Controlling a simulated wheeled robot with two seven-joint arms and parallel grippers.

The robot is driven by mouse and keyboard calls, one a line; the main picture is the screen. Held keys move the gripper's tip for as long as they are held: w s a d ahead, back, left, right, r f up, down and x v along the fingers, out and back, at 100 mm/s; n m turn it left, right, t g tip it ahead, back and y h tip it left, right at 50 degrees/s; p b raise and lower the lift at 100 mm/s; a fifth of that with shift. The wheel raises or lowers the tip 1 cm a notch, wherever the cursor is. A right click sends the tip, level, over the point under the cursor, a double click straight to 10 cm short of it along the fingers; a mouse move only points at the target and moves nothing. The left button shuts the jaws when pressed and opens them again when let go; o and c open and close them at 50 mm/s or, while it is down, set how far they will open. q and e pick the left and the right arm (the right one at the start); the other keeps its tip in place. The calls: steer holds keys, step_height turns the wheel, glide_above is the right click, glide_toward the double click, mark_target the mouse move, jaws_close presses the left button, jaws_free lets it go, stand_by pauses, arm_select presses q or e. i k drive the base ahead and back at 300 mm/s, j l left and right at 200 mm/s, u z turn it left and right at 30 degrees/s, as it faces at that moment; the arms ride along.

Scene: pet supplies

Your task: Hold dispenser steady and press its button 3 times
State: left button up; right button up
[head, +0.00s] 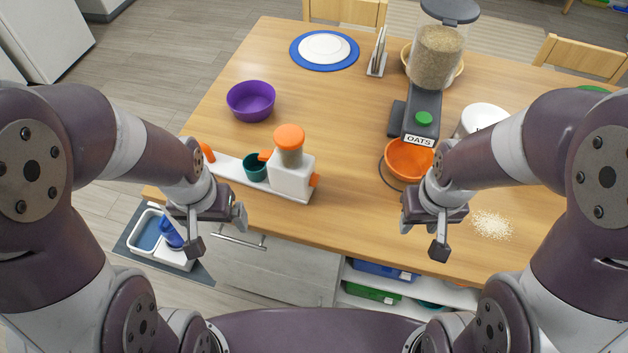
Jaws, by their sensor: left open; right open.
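A tall dispenser (436,55) with a clear hopper of grain and a dark grey body labelled OATS stands at the back right of the table. Its round green button (424,118) faces up on the front. An orange bowl (408,161) sits under its front end. My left gripper (218,231) is open and empty near the table's front left edge, well away from the dispenser. My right gripper (422,236) is open and empty, in front of the orange bowl and apart from the dispenser.
A white device with an orange-lidded jar (290,146) and a teal cup (255,167) stand front left. A purple bowl (251,100), blue plate (297,58) and napkin holder (377,55) are behind. A white canister (484,117) is right; spilled oats (491,224) lie front right.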

mark_target(315, 177)
steer(key=j+z, duration=0.25)
steer(key=j, duration=0.6)
steer(key=j+z, duration=0.25)
steer(key=j, duration=0.55)
